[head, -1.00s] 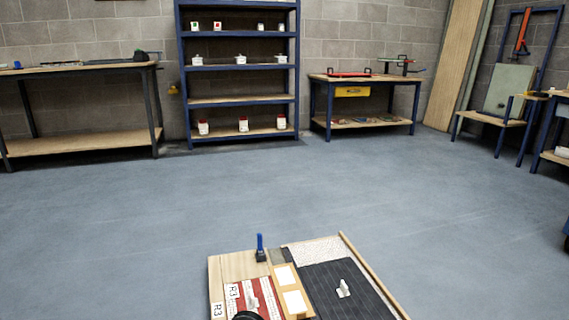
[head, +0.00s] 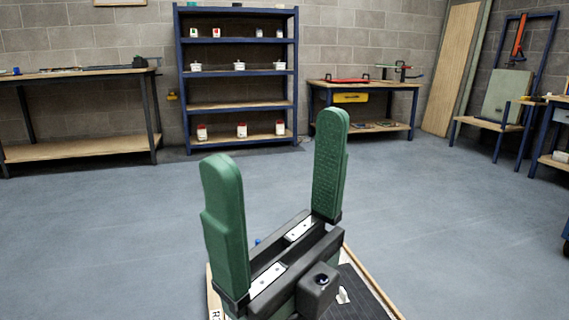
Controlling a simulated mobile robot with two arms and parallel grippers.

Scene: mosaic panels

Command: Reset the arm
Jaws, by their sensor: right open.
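My right gripper (head: 276,150) is raised large in the middle of the head view, with its two green fingers pointing up. The fingers are wide apart and nothing is between them. Its dark body hides most of the wooden work board (head: 374,281) below it. On the board, a dark panel (head: 373,300) and a small white piece (head: 343,295) show beside the gripper body. A bit of something blue (head: 257,241) shows just past the gripper. My left gripper is not in view.
A blue shelf rack (head: 183,100) with pots and jars stands against the block wall. A workbench (head: 75,150) is at the left. A bench with a yellow drawer (head: 350,98) is right of the rack. The grey floor (head: 110,220) between is clear.

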